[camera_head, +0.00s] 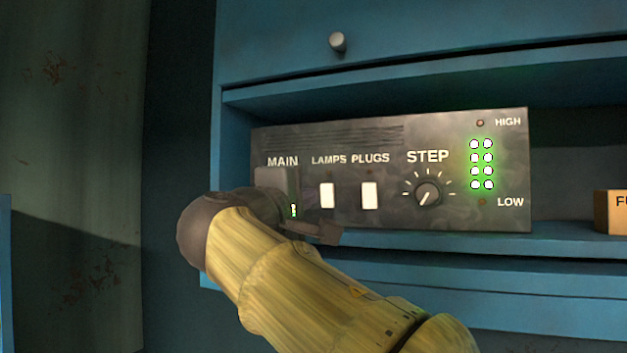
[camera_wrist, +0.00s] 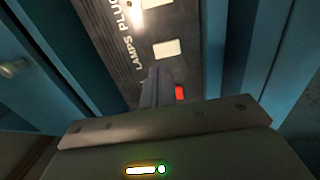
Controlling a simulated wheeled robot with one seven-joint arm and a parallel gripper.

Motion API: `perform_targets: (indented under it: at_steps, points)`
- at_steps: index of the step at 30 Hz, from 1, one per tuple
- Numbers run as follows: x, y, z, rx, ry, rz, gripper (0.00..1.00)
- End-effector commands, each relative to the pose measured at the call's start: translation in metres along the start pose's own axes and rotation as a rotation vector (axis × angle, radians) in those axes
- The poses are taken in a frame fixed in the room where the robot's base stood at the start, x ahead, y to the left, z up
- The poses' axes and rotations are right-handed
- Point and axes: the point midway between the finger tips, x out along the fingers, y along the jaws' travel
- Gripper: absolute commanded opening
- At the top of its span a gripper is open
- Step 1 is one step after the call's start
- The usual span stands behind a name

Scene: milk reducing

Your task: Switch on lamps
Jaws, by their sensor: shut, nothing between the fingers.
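The grey control panel (camera_head: 390,210) has a white LAMPS switch (camera_head: 327,195) and a white PLUGS switch (camera_head: 369,195). The LAMPS switch also shows in the wrist view (camera_wrist: 166,48), just beyond my fingertips. My gripper (camera_wrist: 158,75) is shut and empty, in front of the panel near the MAIN switch. A red part of the MAIN switch (camera_wrist: 180,93) shows beside the fingers in the wrist view. In the head view my gripper and wrist hide that switch. I cannot tell whether the fingers touch the panel.
The panel sits in a blue cabinet (camera_head: 420,65) shelf. A STEP dial (camera_head: 428,194) and lit green lights (camera_head: 481,164) are on its right part. A brown box (camera_head: 610,212) stands at the far right. A round knob (camera_head: 338,42) sticks out above.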

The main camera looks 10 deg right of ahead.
Motion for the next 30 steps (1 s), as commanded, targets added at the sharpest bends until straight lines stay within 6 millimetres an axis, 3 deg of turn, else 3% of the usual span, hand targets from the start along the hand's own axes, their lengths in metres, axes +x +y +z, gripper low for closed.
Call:
perform_targets:
  at_steps: [6, 12, 30]
  points:
    - [0.038, 0.005, 0.000, -0.003, -0.002, -0.001, 0.00]
    - [0.061, 0.003, 0.000, -0.001, 0.000, -0.002, 0.00]
    - [0.071, -0.001, 0.000, 0.001, 0.000, -0.001, 0.00]
